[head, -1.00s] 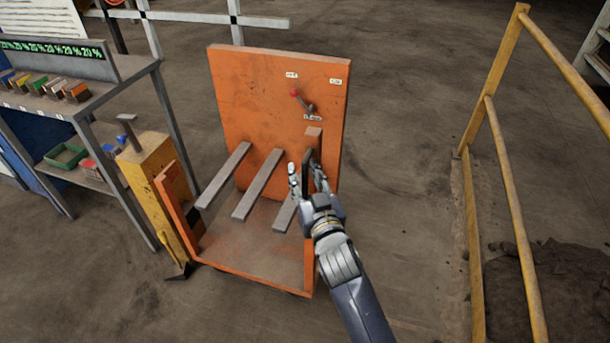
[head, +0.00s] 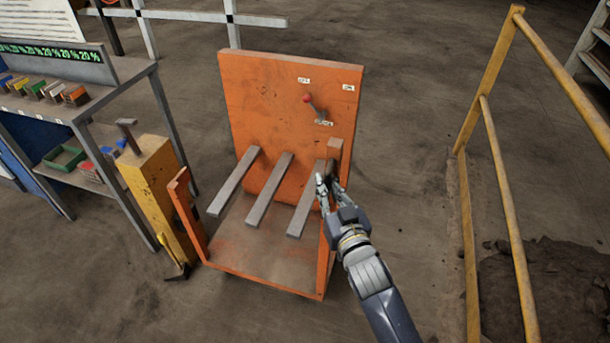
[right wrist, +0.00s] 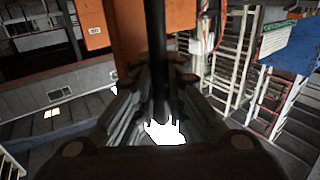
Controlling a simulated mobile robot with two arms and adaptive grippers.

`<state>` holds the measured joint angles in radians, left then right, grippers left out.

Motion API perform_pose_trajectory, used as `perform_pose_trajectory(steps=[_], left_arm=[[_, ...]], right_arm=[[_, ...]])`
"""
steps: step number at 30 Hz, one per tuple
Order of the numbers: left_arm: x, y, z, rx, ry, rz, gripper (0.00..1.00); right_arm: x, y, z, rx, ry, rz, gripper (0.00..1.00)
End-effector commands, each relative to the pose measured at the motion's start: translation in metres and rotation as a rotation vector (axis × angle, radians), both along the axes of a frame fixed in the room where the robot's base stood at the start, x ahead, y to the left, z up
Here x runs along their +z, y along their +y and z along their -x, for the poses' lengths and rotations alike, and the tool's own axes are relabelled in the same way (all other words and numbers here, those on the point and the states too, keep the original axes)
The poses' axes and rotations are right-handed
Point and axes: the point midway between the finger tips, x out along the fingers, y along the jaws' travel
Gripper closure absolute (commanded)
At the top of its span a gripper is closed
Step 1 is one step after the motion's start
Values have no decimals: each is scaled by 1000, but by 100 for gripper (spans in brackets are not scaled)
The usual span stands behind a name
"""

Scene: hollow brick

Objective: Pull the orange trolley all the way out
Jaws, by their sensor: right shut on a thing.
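The orange trolley (head: 288,105) stands in the middle of the head view, with a tall back panel, a low base and several grey bars across it. My right gripper (head: 328,182) is at the trolley's right front post and is shut on the dark upright handle (head: 331,172) there. In the right wrist view the dark handle (right wrist: 157,60) runs between the fingers, and orange trolley parts (right wrist: 130,30) show behind it. The fingers hide part of the handle. My left gripper is not in view.
A yellow post (head: 160,195) stands close to the trolley's left side, beside a grey shelf unit (head: 110,100) with coloured blocks. A yellow railing (head: 505,190) and a dirt heap (head: 550,290) are at the right. Floor between trolley and railing is clear.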

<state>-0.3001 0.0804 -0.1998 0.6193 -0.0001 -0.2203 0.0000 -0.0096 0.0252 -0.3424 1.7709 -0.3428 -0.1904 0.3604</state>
Motion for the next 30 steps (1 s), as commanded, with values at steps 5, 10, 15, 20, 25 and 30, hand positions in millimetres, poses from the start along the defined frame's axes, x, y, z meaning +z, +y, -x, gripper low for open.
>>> perform_pose_trajectory(steps=[5,10,15,20,25,30], left_arm=[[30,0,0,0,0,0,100],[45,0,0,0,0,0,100],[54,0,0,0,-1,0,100],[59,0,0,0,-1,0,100],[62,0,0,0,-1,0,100],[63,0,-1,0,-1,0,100]], right_arm=[[2,-67,20,-10,10,19,100],[2,-124,39,-8,9,16,100],[0,-180,57,-7,9,14,100],[0,-227,73,-6,9,13,100],[0,-265,85,-6,6,10,100],[0,-290,93,-4,4,8,100]])
